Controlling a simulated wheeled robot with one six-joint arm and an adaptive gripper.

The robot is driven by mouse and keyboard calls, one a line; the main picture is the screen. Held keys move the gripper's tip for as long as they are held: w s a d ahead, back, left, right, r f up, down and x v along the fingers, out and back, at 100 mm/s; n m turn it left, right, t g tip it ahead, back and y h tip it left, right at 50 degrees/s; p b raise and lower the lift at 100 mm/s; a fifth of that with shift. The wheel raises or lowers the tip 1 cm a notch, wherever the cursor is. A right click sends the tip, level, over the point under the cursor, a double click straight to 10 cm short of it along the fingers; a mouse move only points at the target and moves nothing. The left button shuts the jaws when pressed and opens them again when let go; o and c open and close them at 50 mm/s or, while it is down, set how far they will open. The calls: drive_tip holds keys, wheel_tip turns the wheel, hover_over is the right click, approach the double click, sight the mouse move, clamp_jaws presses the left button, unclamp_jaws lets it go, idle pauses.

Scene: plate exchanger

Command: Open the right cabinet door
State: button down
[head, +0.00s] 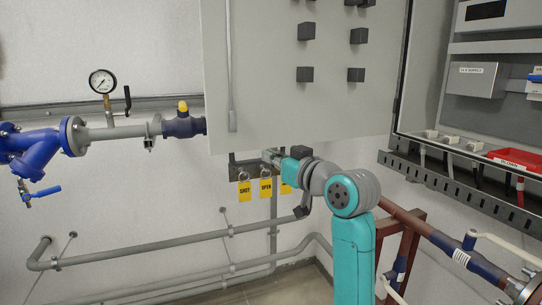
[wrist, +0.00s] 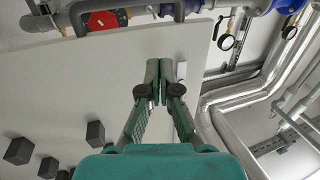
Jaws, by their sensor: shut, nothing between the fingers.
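A large light-grey cabinet door (head: 265,95) stands swung out to the left of the open cabinet (head: 480,85) in the head view. It carries several dark square knobs and a long vertical handle (head: 231,75) near its left edge. I cannot tell whether this is the right door; no other door shows. My gripper (head: 270,155) is just below the door's bottom edge in the head view, in front of a tag rack. In the wrist view the fingertips (wrist: 167,67) are together and empty, seen against the door panel (wrist: 60,90). Contact with the door cannot be told.
Yellow tags (head: 244,191) hang from the rack beside my gripper. Blue valves and a gauge (head: 102,81) line the left wall. Grey pipes (head: 150,247) run low along the wall. A brown pipe frame stands right of my arm.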

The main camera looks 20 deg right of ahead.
drive_tip(key=s, duration=0.8)
wheel_tip(320, 180, down, 19)
drive_tip(key=s+m+h, duration=0.2)
drive_tip(key=s+m, duration=0.1)
drive_tip(key=s+a+f+m+h, duration=0.1)
drive_tip(key=s+f, duration=0.4)
drive_tip(key=f, duration=0.3)
drive_tip(key=s+a+f+m+h, duration=0.1)
drive_tip(key=s+f, duration=0.5)
drive_tip(key=f, duration=0.2)
drive_tip(key=s+f+g+h, duration=0.1)
drive_tip(key=s+f, duration=0.3)
drive_tip(key=s, duration=0.4)
drive_tip(key=s+f+g+h, duration=0.1)
drive_tip(key=s+f, duration=0.4)
drive_tip(key=s, duration=0.4)
drive_tip(key=s+a+r+n, duration=0.1)
drive_tip(key=s+a, duration=0.1)
drive_tip(key=s, duration=1.5)
drive_tip(key=shift+s+r+n+y, duration=0.15)
drive_tip(key=shift+r+n+y, duration=0.15)
drive_tip(key=shift+y, duration=0.1)
